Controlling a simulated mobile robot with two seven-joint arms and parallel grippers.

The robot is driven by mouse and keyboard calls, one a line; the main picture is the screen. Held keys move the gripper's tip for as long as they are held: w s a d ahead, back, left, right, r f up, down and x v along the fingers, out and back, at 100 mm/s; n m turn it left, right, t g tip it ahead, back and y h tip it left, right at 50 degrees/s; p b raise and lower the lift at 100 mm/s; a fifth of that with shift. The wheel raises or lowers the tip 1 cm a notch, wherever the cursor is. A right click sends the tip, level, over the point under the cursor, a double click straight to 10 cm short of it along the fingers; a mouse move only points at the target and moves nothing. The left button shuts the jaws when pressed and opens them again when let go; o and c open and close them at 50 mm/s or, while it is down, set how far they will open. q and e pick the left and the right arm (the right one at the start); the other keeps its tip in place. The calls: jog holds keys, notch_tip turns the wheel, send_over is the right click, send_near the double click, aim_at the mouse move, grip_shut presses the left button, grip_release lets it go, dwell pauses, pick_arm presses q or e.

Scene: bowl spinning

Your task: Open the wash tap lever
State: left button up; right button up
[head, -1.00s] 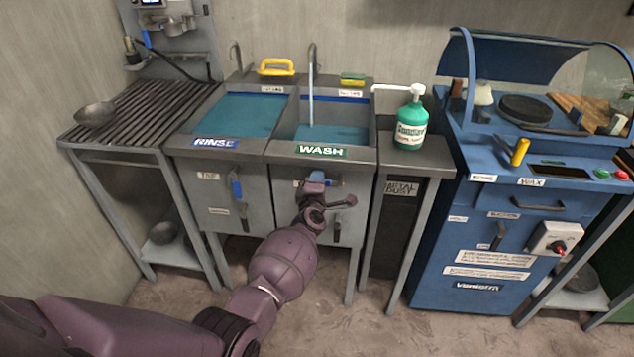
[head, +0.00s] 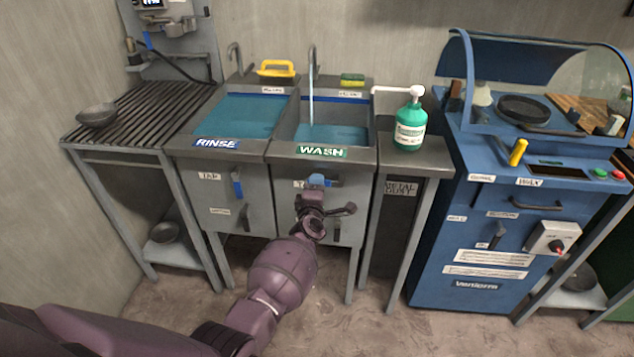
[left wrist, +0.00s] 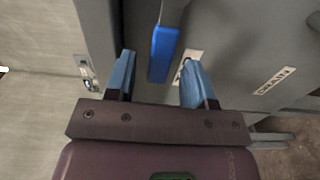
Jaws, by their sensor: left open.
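The wash sink (head: 283,205) stands at the middle of the head view, below its green WASH label (head: 321,151). My left gripper (head: 317,182) is at its front panel and largely covers the wash tap lever in that view. In the left wrist view the blue-tipped wash tap lever (left wrist: 164,50) lies between the two spread blue fingers of my left gripper (left wrist: 157,65). Gaps show on both sides, so the fingers are not closed on it. My right gripper is not in view.
The rinse sink with its blue tap lever (head: 238,186) adjoins on the left. A green soap bottle (head: 410,122) stands on the ledge to the right, beside the blue wax machine (head: 480,255). A DRAIN label (left wrist: 273,81) is on the panel to the right.

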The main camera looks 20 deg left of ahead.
pick_arm(q)
jog(key=p+v, duration=0.1)
jog(key=v, duration=0.7)
jog(key=shift+p, duration=0.3)
jog(key=shift+s+r, duration=0.1)
jog(key=shift+r, duration=0.05)
jog(key=s+d+r+m+h, duration=0.35)
jog(key=r+m+h, duration=0.2)
jog(key=m, duration=0.85)
jog(key=s+a+f+m+g, duration=0.1)
jog(key=s+f+m+g, duration=0.1)
jog(key=s, duration=0.9)
jog(key=s+a+f+m+g, duration=0.2)
jog(key=s+f, duration=0.3)
jog(key=s, duration=0.6)
jog(key=s+a+f+m+g, duration=0.1)
jog(key=s+f+m, duration=0.3)
jog(key=s, duration=0.7)
jog(key=shift+a+f+g, duration=0.15)
jog(key=shift+f+g, duration=0.05)
jog(key=shift+g, duration=0.5)
jog(key=shift+y, duration=0.25)
